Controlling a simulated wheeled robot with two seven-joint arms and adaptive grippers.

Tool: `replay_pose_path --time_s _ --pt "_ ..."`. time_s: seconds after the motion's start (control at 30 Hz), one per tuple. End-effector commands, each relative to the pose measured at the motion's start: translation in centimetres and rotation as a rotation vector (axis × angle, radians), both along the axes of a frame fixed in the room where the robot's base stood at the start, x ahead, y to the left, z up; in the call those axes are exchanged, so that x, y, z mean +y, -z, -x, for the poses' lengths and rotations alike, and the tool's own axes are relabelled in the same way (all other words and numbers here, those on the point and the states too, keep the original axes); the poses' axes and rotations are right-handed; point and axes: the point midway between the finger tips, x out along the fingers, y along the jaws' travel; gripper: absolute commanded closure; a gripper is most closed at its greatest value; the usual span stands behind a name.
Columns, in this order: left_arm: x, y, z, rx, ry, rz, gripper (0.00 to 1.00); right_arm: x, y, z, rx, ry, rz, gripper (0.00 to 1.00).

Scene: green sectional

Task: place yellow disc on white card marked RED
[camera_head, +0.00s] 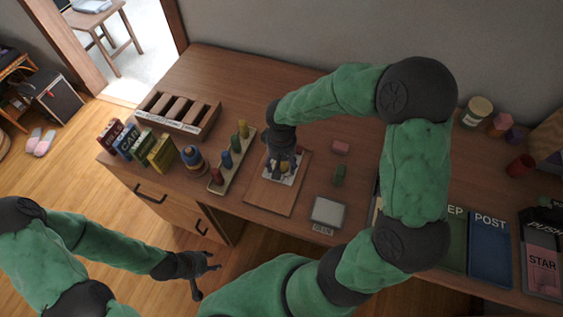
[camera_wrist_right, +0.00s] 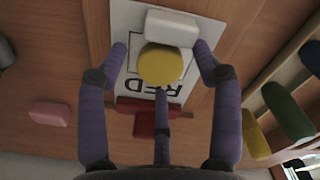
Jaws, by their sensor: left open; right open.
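The yellow disc (camera_wrist_right: 161,65) lies over the white card marked RED (camera_wrist_right: 186,73) in the right wrist view; the lettering shows beside the disc. My right gripper (camera_wrist_right: 162,62) is open, with its fingers spread around the disc. In the head view the right gripper (camera_head: 282,168) is low over the card (camera_head: 294,176) on a wooden board and hides most of the disc. A white block (camera_wrist_right: 172,27) and a red block (camera_wrist_right: 145,122) are close to the disc. My left gripper (camera_head: 205,272) is open and empty, away from the desk front.
A rack of coloured pegs (camera_head: 232,164) stands left of the board (camera_head: 270,194). Small coloured boxes (camera_head: 162,153) and a wooden tray (camera_head: 207,128) are farther left.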

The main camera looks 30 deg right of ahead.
Motion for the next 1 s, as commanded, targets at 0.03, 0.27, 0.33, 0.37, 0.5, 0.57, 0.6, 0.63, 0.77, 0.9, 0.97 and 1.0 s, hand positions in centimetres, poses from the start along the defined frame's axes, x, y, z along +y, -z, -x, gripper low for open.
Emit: replay_pose_path --time_s 0.03,0.27,0.33,0.37,0.5,0.57,0.6,0.63,0.77,0.9,0.97,1.0 --pt "0.0 -0.6 0.0 0.000 0.000 0.000 0.54 0.0 -1.0 -0.1 -0.004 0.000 0.000 0.34" --pt "0.0 -2.8 0.0 0.000 0.000 0.000 0.54 0.0 -5.7 -0.1 -0.005 0.001 -0.001 0.34" --pt "0.0 -3.4 0.0 0.000 0.000 0.000 0.54 0.0 -7.1 -0.1 -0.005 0.000 0.000 0.34" --pt "0.0 -3.6 0.0 0.000 0.000 0.000 0.54 0.0 -7.7 -0.1 -0.005 0.000 0.000 0.34" --pt "0.0 -4.5 0.0 0.000 0.000 0.000 0.54 0.1 -9.9 -0.1 -0.004 0.001 -0.001 0.34" --pt "0.0 -4.7 0.0 0.000 0.000 0.000 0.54 0.1 -10.6 -0.1 -0.004 0.000 -0.001 0.34" --pt "0.0 -4.9 0.0 0.000 0.000 0.000 0.54 0.0 -11.0 0.0 -0.003 0.000 0.000 0.34" --pt "0.0 -4.9 0.0 0.000 0.000 0.000 0.54 0.0 -11.2 0.0 -0.003 0.000 0.000 0.34" --pt "0.0 -5.1 0.0 0.000 0.000 0.000 0.54 0.0 -11.8 0.0 -0.003 0.000 0.000 0.34" --pt "0.0 -5.1 0.0 0.000 0.000 0.000 0.54 0.0 -11.9 0.0 -0.002 0.000 0.000 0.34" --pt "0.0 -5.1 0.0 0.000 0.000 0.000 0.54 0.0 -11.9 0.0 -0.002 0.000 0.000 0.34" --pt "0.0 -5.1 0.0 0.000 0.000 0.000 0.54 0.0 -11.9 0.0 -0.002 0.000 0.000 0.34"
